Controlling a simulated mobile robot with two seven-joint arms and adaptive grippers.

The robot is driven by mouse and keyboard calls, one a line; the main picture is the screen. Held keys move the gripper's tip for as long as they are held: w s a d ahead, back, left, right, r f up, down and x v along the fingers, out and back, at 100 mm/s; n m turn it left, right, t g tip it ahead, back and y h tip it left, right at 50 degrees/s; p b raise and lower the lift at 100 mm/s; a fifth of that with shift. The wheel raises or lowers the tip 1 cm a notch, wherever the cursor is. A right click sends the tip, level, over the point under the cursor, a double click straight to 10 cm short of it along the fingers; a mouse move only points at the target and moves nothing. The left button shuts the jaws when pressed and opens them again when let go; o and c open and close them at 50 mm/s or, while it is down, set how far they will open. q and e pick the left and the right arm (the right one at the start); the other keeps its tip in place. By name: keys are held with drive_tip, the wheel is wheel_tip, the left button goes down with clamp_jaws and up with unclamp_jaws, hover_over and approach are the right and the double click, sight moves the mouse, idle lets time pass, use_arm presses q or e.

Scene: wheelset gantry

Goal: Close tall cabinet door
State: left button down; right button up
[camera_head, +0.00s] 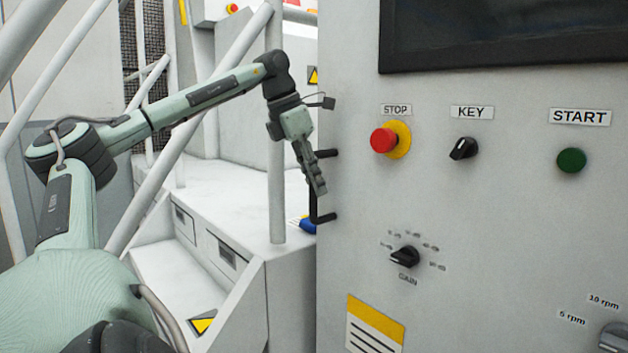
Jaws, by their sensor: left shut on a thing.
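A tall light-grey cabinet panel (480,220) fills the right half of the head view. A black bar handle (322,217) stands at its left edge. My left gripper (317,185) points down at this edge and is shut on the handle, covering part of the bar. I cannot tell how far the door stands open, since its outline is not fully in view. My right gripper is not in view.
The panel carries a red STOP button (384,140), a KEY switch (463,149), a green START button (571,160), a GAIN knob (405,256) and a dark screen (500,35). White steps (180,285) and slanted railings (185,130) stand at left. A blue object (307,225) lies behind the handle.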

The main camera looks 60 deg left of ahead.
use_arm(q)
drive_tip(key=c, duration=1.9)
unclamp_jaws()
drive_tip(key=shift+w+a+r, duration=0.2)
drive_tip(key=shift+w+r, duration=0.1)
drive_tip(key=shift+r, duration=0.05)
drive_tip(key=o, duration=0.4)
drive_tip(key=shift+w+f, duration=0.25)
drive_tip(key=shift+w, duration=0.05)
drive_tip(key=shift+s, duration=0.15)
drive_tip(key=v, duration=1.2)
drive_tip(key=shift+d, duration=0.15)
drive_tip(key=shift+f, duration=0.1)
